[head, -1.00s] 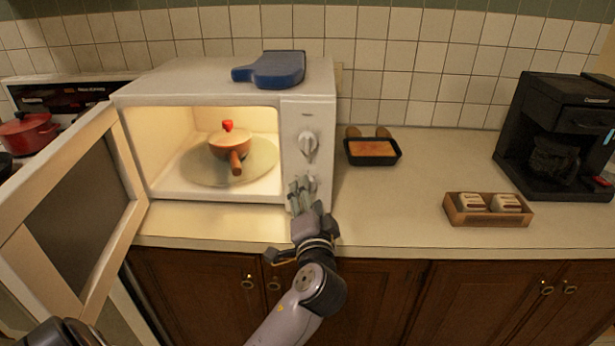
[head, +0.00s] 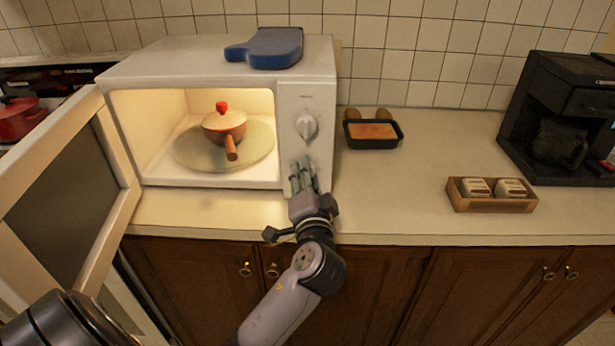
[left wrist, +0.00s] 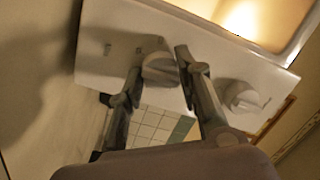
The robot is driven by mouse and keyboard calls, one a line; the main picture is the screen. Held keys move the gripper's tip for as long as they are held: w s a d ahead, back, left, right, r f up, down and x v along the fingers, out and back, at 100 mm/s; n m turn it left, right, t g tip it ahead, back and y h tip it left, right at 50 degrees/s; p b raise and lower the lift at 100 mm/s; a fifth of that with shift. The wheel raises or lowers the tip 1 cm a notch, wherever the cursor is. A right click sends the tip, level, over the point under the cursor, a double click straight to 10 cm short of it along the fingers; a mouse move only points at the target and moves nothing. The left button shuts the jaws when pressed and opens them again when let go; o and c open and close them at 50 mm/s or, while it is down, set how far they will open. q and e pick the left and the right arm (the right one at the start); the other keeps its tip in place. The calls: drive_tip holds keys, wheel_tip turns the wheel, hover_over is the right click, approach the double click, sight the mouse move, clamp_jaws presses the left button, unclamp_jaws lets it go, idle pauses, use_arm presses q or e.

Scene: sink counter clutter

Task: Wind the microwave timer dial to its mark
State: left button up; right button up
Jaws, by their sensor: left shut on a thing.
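The microwave (head: 200,60) stands on the counter with its door open to the left. Its control panel has an upper dial (head: 306,127) and a lower dial behind my fingers. My left gripper (head: 303,172) is at the lower dial and largely hides it in the head view. In the left wrist view, the lower dial (left wrist: 160,69) sits between the two fingers of my left gripper (left wrist: 160,75), shut on it. The upper dial (left wrist: 240,95) shows to the right, outside the fingers. I cannot make out a dial mark. My right gripper is out of view.
An orange pot (head: 224,127) is on the glass turntable inside the lit microwave. A blue item (head: 268,48) lies on top. The open door (head: 70,180) fills the left. A loaf pan (head: 372,134), a wooden tray (head: 490,204) and a coffee maker (head: 560,110) stand to the right.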

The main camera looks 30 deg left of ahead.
use_arm(q)
drive_tip(key=c, duration=0.5)
drive_tip(key=shift+m, duration=0.3)
drive_tip(key=shift+f+m+t+p, duration=0.1)
drive_tip(key=shift+m+t+p, duration=0.2)
drive_tip(key=shift+m+p, duration=1.65)
drive_tip(key=shift+f+m+t+p, duration=0.1)
drive_tip(key=shift+m+t+p, duration=0.2)
drive_tip(key=shift+m+p, duration=1.65)
drive_tip(key=shift+m+b, duration=0.95)
drive_tip(key=shift+m, duration=0.05)
drive_tip(key=o, duration=1.1)
